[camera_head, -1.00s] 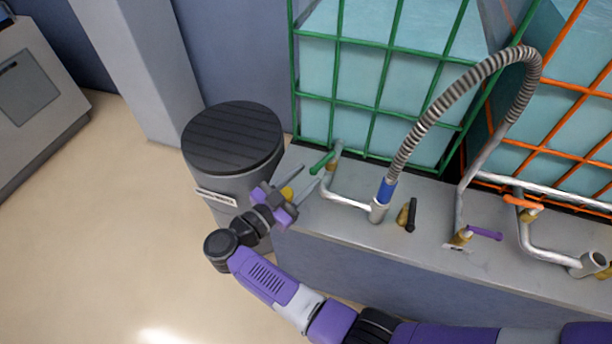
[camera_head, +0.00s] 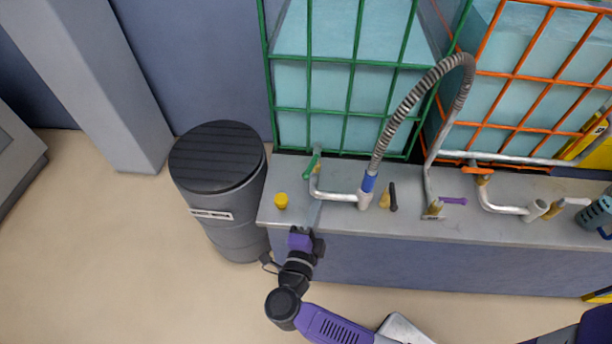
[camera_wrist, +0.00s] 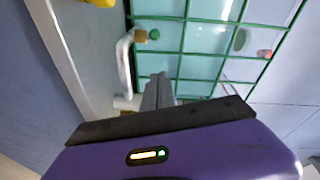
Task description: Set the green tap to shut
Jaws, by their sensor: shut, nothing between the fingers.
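The green tap (camera_head: 312,164) sits on the pale pipe below the green-caged tank. Its short green lever slants across the pipe; in the wrist view the green end (camera_wrist: 153,34) shows beside a brass valve body. My gripper (camera_head: 314,206) is shut and empty at the bench's front edge, its fingers pointing toward the tap. It is a little short of the green lever and apart from it. In the wrist view the closed fingers (camera_wrist: 158,85) lie beside the bend of the white pipe (camera_wrist: 125,60).
A yellow cap (camera_head: 281,201) stands on the bench left of my fingers. A ribbed hose (camera_head: 398,120) with a blue collar (camera_head: 369,182) rises at right. Black (camera_head: 393,197), purple (camera_head: 454,201) and orange (camera_head: 478,170) levers sit further right. A grey bin (camera_head: 215,190) stands left.

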